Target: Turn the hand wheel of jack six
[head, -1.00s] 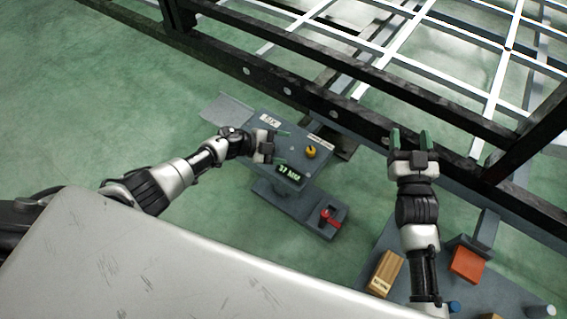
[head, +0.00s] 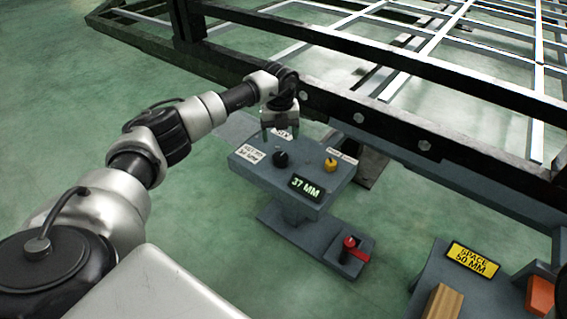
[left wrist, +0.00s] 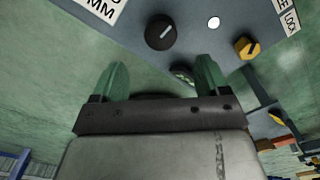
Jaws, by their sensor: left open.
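The jack (head: 262,176) is a grey pedestal with a flat top beside the dark chassis rail. A round black knob (head: 281,159), which looks like the hand wheel, sits on the top. It also shows in the left wrist view (left wrist: 160,32), with a white pointer line. A yellow knob (head: 331,164) is to its right, and a display (head: 306,188) on the front edge reads 37 MM. My left gripper (head: 280,133) is open and empty, above the far edge of the top, apart from the black knob, and partly hides a white label. My right gripper is out of view.
A red-topped handle (head: 349,243) stands on the jack's foot. A grey bench at lower right carries a yellow sign (head: 472,260) reading SPACE 50 MM, a wooden block (head: 443,302) and an orange block (head: 540,296). The chassis rail (head: 350,112) runs close behind the jack.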

